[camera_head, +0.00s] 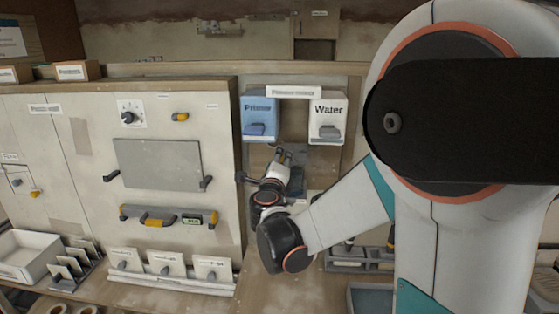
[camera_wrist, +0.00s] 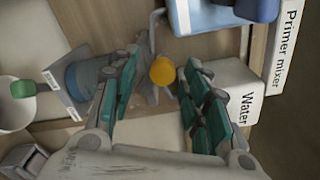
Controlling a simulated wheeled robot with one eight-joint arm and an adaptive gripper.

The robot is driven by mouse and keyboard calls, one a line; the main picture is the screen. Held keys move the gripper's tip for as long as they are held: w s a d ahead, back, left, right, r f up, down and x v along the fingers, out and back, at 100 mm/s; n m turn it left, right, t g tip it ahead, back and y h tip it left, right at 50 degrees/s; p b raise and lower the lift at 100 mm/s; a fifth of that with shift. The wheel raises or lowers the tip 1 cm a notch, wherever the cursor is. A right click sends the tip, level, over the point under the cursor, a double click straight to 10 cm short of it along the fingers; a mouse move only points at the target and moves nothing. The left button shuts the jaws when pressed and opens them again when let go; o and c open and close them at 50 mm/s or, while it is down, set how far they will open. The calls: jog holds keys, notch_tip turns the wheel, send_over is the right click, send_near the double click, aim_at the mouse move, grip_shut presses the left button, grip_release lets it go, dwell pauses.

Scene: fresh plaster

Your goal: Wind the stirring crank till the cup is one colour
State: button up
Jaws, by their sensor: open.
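In the wrist view, a round yellow knob (camera_wrist: 162,70) shows beside a bent grey rod (camera_wrist: 155,32); together they look like the stirring crank. My gripper (camera_wrist: 163,82) is open, its teal fingers on either side of the knob in the picture, with gaps; I cannot tell its depth. A blue-grey round vessel (camera_wrist: 86,78), perhaps the cup, is left of the fingers; its contents are hidden. In the head view, my gripper (camera_head: 284,156) is below the blue Primer box (camera_head: 259,112) and the white Water box (camera_head: 327,110). The crank is not clear there.
A board with a grey panel (camera_head: 158,163) and handles stands left of my arm. A white tray (camera_head: 28,252) and small cards are on the counter. In the wrist view, a white bowl (camera_wrist: 14,112) and a green-ended part (camera_wrist: 23,88) lie at the left.

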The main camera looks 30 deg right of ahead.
jog(key=v, duration=1)
